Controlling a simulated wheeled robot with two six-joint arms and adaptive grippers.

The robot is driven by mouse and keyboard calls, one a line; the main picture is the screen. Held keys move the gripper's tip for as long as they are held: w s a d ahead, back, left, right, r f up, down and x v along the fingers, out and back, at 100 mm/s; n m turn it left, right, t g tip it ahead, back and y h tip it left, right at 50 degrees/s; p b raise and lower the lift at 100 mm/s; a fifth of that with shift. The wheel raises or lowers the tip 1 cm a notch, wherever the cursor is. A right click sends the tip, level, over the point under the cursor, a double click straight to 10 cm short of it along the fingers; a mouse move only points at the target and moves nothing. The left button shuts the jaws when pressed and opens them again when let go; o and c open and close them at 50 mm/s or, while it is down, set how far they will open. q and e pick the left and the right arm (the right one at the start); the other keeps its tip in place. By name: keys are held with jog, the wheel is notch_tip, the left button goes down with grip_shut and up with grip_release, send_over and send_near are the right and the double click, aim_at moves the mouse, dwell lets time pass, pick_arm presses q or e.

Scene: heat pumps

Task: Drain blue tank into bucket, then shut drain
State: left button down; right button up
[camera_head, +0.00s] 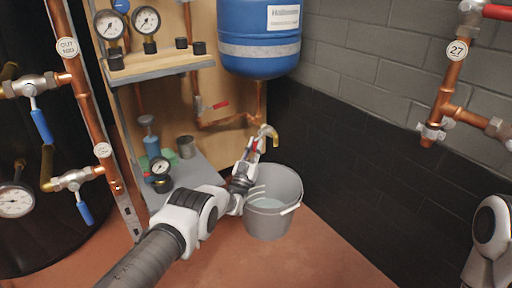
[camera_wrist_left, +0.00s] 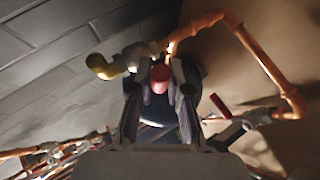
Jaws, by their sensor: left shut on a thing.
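The blue tank (camera_head: 258,30) hangs on the wall at the top of the head view, with a copper pipe below it. A brass drain spout (camera_head: 270,133) shows beneath the tank, and also in the left wrist view (camera_wrist_left: 103,66). The grey bucket (camera_head: 270,222) stands on the floor below the spout; a pale, water-like surface shows inside. My left gripper (camera_head: 254,152) is at the drain valve, above the bucket's back rim. In the left wrist view its fingers are shut on the red drain handle (camera_wrist_left: 160,77). Whether liquid flows is unclear. My right gripper is out of view.
A second red-handled valve (camera_head: 216,106) sits on the copper pipe left of the drain. A wooden shelf (camera_head: 160,66) with gauges and a grey bench stand left. Copper pipes with blue-handled valves (camera_head: 42,125) are further left. Open floor lies in front.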

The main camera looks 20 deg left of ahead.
pick_arm(q)
jog(key=shift+m, duration=0.3)
jog(key=c, duration=1.1)
grip_release()
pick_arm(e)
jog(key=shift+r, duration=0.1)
pick_arm(q)
jog(key=s+d+r+n+g+y+p, duration=0.2)
jog(key=s+d+n+g+y+p, duration=0.2)
jog(key=s+n+g+p, duration=0.45)
jog(key=s+a+f+m+g+p, duration=0.1)
jog(key=s+f, duration=0.3)
jog(key=s, duration=0.4)
jog(key=s+a+f+m+g+p, duration=0.1)
jog(key=s+f+g, duration=0.3)
jog(key=s, duration=0.5)
jog(key=s+a+f+m+g+h+p, duration=0.1)
jog(key=s+f+g+p, duration=0.2)
jog(key=s+f, duration=0.2)
jog(key=shift+s+a+f+g, duration=0.1)
jog(key=shift+s+g, duration=0.05)
jog(key=shift+s, duration=0.75)
jog(key=shift+s+a+g, duration=0.1)
jog(key=shift+s, duration=0.75)
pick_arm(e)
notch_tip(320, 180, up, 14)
